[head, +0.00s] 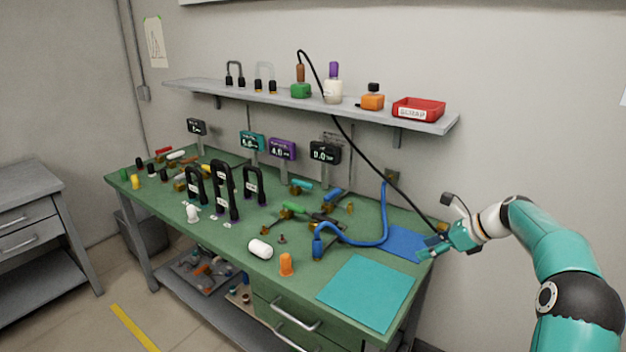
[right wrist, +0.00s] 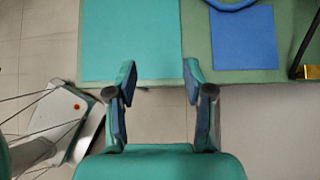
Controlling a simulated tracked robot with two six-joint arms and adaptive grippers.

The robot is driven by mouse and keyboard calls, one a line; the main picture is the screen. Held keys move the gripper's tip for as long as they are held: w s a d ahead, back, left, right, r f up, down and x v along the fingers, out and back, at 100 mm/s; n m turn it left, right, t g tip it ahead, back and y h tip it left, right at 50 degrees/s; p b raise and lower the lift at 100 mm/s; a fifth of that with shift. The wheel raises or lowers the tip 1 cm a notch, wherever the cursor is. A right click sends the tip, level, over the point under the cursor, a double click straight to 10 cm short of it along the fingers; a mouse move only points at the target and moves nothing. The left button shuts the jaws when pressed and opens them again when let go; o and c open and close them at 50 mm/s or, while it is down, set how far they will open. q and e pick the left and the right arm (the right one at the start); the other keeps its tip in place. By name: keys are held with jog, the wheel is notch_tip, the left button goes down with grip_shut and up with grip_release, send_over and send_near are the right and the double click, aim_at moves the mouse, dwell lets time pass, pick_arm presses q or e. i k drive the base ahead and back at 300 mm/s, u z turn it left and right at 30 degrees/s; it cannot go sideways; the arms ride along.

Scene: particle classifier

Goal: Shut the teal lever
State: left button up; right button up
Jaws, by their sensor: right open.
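A small teal lever (head: 303,184) sits on a brass valve at the middle back of the green workbench (head: 235,262), below the black and purple gauges. It is too small to tell its exact angle. My right gripper (head: 428,246) is at the bench's right edge, far to the right of the lever. In the right wrist view the gripper (right wrist: 160,88) is open, with nothing between its fingers. It is over the floor beside the bench edge. The lever is out of sight in that view. My left gripper is not in view.
A blue lever (head: 333,194), a green lever (head: 293,208) and a blue hose (head: 384,222) lie near the teal lever. Black upright handles (head: 222,190) stand to its left. A black cable (head: 370,165) hangs from the shelf (head: 330,104) towards my right gripper. A teal mat (head: 367,289) lies clear at front right.

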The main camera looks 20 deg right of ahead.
aim_at(296, 183)
jog(key=i, duration=1.75)
jog(key=u, duration=0.1)
